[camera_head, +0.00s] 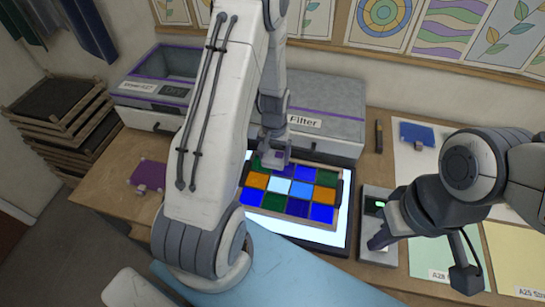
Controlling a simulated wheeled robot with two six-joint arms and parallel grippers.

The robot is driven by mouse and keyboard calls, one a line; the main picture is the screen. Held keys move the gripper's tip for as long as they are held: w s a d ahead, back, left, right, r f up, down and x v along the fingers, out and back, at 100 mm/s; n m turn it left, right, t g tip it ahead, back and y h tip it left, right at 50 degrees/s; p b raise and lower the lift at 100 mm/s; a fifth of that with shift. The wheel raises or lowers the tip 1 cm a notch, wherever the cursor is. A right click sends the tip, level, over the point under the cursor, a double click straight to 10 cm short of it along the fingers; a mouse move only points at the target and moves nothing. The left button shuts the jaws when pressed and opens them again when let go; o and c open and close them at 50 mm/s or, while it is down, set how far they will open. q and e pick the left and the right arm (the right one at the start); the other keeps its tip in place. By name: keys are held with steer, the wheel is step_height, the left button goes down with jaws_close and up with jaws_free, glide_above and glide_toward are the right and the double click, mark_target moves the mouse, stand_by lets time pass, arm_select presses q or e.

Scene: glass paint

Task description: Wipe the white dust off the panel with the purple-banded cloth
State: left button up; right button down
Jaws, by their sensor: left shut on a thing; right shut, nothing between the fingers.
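The panel (287,208) is a grid of blue, green, orange and pale panes lying on a lit white board (307,232). One pane near its middle looks almost white (280,185); I cannot tell whether that is dust. My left gripper (273,157) is over the panel's far edge, shut on a small greyish-purple thing, likely the purple-banded cloth (276,159); its band is not clear. I cannot tell whether it touches the glass. My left arm hides the panel's left side. My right gripper (378,241) is shut and empty, over a grey device (373,196) right of the panel.
A purple pad with a knob (148,174) lies at the left, a blue one (417,134) at the back right. Grey boxes (335,92) stand behind the panel. Green (431,257) and yellow (517,257) sheets lie at the right. Stacked trays (58,110) stand far left.

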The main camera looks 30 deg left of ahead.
arm_select(q)
step_height(320, 180, up, 2)
steer(key=shift+s+r+p, duration=0.1)
steer(key=shift+r+p, duration=0.05)
steer(key=shift+p, duration=0.45)
steer(key=shift+r+p, duration=0.75)
steer(key=shift+r, duration=0.2)
